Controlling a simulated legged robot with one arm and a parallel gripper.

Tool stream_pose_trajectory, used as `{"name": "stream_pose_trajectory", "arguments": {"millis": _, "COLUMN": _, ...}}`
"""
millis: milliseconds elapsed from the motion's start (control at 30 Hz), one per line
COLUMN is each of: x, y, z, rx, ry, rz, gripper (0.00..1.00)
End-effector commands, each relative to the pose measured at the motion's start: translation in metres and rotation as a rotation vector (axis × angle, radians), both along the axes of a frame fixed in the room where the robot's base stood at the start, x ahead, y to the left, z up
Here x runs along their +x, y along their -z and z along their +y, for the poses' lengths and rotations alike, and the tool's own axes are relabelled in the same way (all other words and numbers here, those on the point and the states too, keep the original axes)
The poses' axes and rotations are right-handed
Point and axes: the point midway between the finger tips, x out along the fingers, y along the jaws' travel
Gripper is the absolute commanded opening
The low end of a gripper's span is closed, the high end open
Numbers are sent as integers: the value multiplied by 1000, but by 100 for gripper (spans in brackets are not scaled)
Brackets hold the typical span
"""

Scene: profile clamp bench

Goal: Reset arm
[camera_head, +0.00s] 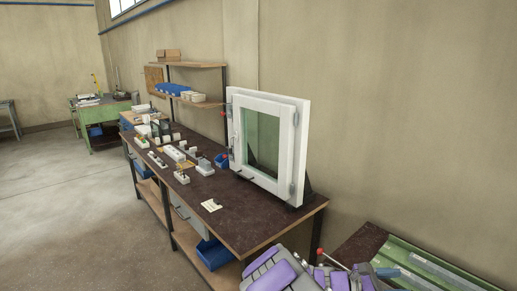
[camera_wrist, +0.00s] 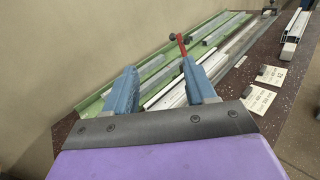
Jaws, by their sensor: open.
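My gripper (camera_wrist: 160,70) shows in the wrist view with its two blue fingers spread apart and nothing between them. It is over or close to a dark speckled bench (camera_wrist: 75,127) carrying metal profiles; the exact height is unclear. In the head view my purple and grey arm is at the bottom edge, beside the green profile bench at the lower right. A red lever with a dark knob (camera_wrist: 180,40) stands just beyond the right finger in the wrist view. Whether the finger touches it, I cannot tell.
A green tray (camera_wrist: 92,101) holds long grey profiles. Two printed cards (camera_wrist: 271,75) lie to its right, with a light profile (camera_wrist: 294,32) beyond. In the head view a brown workbench (camera_head: 245,222) carries a white window frame (camera_head: 301,150) and small parts. Open floor (camera_head: 60,200) lies left.

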Motion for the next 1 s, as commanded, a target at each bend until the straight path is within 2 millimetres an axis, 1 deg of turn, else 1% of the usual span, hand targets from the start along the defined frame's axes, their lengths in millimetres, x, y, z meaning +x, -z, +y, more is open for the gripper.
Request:
{"name": "stream_pose_trajectory", "arguments": {"millis": 33, "x": -18, "y": -15, "z": -5, "rx": 28, "ry": 57, "rz": -68, "gripper": 55}}
{"name": "stream_pose_trajectory", "arguments": {"millis": 67, "x": -29, "y": -20, "z": -7, "rx": 44, "ry": 89, "rz": -101, "gripper": 55}}
{"name": "stream_pose_trajectory", "arguments": {"millis": 100, "x": -44, "y": -27, "z": -9, "rx": 67, "ry": 133, "rz": -148, "gripper": 55}}
{"name": "stream_pose_trajectory", "arguments": {"millis": 200, "x": -80, "y": -40, "z": -11, "rx": 130, "ry": 241, "rz": -264, "gripper": 55}}
{"name": "stream_pose_trajectory", "arguments": {"millis": 333, "x": -124, "y": -49, "z": -6, "rx": 222, "ry": 376, "rz": -411, "gripper": 55}}
{"name": "stream_pose_trajectory", "arguments": {"millis": 400, "x": -147, "y": -50, "z": 1, "rx": 275, "ry": 448, "rz": -484, "gripper": 55}}
{"name": "stream_pose_trajectory", "arguments": {"millis": 467, "x": -165, "y": -50, "z": 8, "rx": 322, "ry": 507, "rz": -545, "gripper": 55}}
{"name": "stream_pose_trajectory", "arguments": {"millis": 600, "x": -202, "y": -48, "z": 31, "rx": 442, "ry": 642, "rz": -682, "gripper": 55}}
{"name": "stream_pose_trajectory", "arguments": {"millis": 700, "x": -227, "y": -43, "z": 53, "rx": 532, "ry": 739, "rz": -764, "gripper": 55}}
{"name": "stream_pose_trajectory", "arguments": {"millis": 767, "x": -239, "y": -41, "z": 67, "rx": 587, "ry": 793, "rz": -811, "gripper": 55}}
{"name": "stream_pose_trajectory", "arguments": {"millis": 867, "x": -257, "y": -37, "z": 93, "rx": 685, "ry": 883, "rz": -879, "gripper": 55}}
{"name": "stream_pose_trajectory", "arguments": {"millis": 1000, "x": -281, "y": -33, "z": 135, "rx": 827, "ry": 1006, "rz": -952, "gripper": 55}}
